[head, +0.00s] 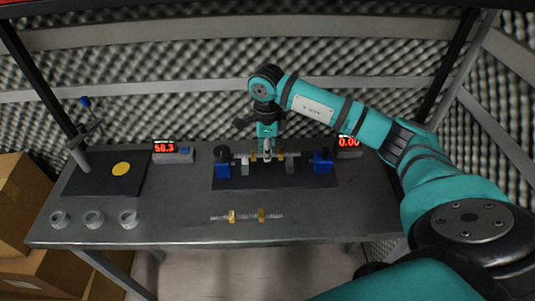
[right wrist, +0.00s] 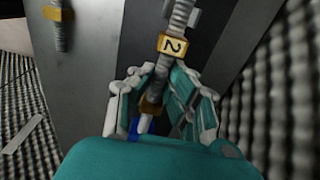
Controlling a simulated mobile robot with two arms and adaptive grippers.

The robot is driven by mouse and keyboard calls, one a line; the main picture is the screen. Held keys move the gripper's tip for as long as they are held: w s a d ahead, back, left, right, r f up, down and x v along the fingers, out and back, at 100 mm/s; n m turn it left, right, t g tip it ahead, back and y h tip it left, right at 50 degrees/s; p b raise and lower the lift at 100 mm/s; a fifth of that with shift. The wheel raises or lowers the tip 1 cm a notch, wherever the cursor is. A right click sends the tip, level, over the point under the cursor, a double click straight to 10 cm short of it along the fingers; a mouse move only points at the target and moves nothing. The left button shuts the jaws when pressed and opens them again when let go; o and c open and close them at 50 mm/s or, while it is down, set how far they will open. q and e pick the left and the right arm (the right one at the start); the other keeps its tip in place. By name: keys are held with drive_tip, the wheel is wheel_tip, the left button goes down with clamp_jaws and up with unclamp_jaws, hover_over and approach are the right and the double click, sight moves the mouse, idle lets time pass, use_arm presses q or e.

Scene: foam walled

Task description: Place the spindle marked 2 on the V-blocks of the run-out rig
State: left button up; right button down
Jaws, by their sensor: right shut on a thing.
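The spindle marked 2 (right wrist: 180,18) is a grey ridged rod with yellow collars; the 2 shows on one collar in the right wrist view. My right gripper (head: 266,156) is shut on it near the middle, and it shows in the right wrist view (right wrist: 165,98). In the head view the spindle lies level across the run-out rig (head: 228,183), between two blue end blocks. Small grey blocks (head: 245,168), seemingly the V-blocks, show under it; I cannot tell whether it touches them. My left gripper is not in view.
A second spindle (head: 247,216) with yellow collars lies on the table in front of the rig. Red-digit displays (head: 173,153) stand left and right of the rig. Several grey rings (head: 94,219), a dark mat with a yellow disc (head: 121,168) and a stand occupy the left.

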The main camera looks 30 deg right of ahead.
drive_tip(key=shift+w+d, duration=0.2)
drive_tip(key=shift+f, duration=0.2)
wheel_tip(320, 180, down, 3)
drive_tip(key=shift+r+p, duration=0.1)
drive_tip(key=shift+p, duration=0.7)
drive_tip(key=shift+f+b, duration=0.3)
drive_tip(key=shift+f, duration=0.1)
drive_tip(key=c, duration=1.3)
unclamp_jaws()
drive_tip(key=shift+r, duration=0.1)
drive_tip(key=shift+c, duration=0.2)
drive_tip(key=shift+r, duration=0.1)
